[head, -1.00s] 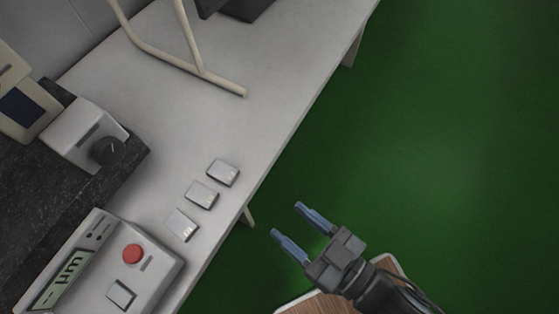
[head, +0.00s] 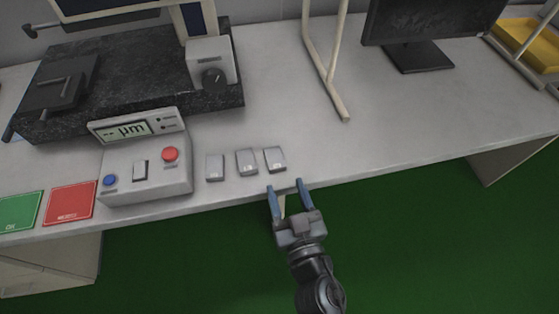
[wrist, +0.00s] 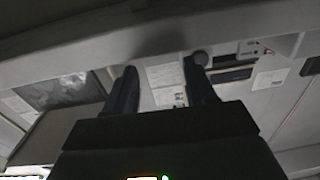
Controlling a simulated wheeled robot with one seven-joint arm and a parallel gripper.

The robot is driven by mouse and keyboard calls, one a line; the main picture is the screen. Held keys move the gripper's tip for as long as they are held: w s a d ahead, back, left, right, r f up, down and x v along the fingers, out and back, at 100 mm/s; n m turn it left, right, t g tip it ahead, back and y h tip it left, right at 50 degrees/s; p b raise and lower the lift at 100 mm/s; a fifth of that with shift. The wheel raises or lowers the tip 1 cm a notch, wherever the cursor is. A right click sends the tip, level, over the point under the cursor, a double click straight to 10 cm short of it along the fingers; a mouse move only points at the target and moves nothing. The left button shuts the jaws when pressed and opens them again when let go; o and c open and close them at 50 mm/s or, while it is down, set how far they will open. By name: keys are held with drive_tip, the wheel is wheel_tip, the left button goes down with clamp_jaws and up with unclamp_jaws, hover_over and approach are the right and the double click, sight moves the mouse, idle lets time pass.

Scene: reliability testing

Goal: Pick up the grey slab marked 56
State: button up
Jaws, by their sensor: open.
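Three small grey slabs lie in a row near the front edge of the white bench: a left slab (head: 215,167), a middle slab (head: 246,162) and a right slab (head: 275,159). Their markings are too small to read, so I cannot tell which one is 56. My gripper (head: 285,187) is open and empty, just in front of the bench edge and nearest the right slab, with its blue fingers pointing toward the bench. In the wrist view my gripper's two dark fingers (wrist: 165,85) stand apart with nothing between them; no slab can be made out there.
A control box (head: 145,172) with red and blue buttons stands left of the slabs. Beyond it is a dark granite plate (head: 110,90) with a device. A red mat (head: 70,204) and a green mat (head: 20,211) lie left. A cream stand leg (head: 330,92) and monitor (head: 425,50) stand behind right.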

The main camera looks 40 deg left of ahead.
sight(277, 167)
drive_tip(key=b+x, duration=0.2)
drive_tip(key=x, duration=0.5)
drive_tip(key=shift+a+b, duration=0.15)
drive_tip(key=shift+b, duration=0.15)
drive_tip(key=c, duration=0.8)
drive_tip(key=shift+r, duration=0.1)
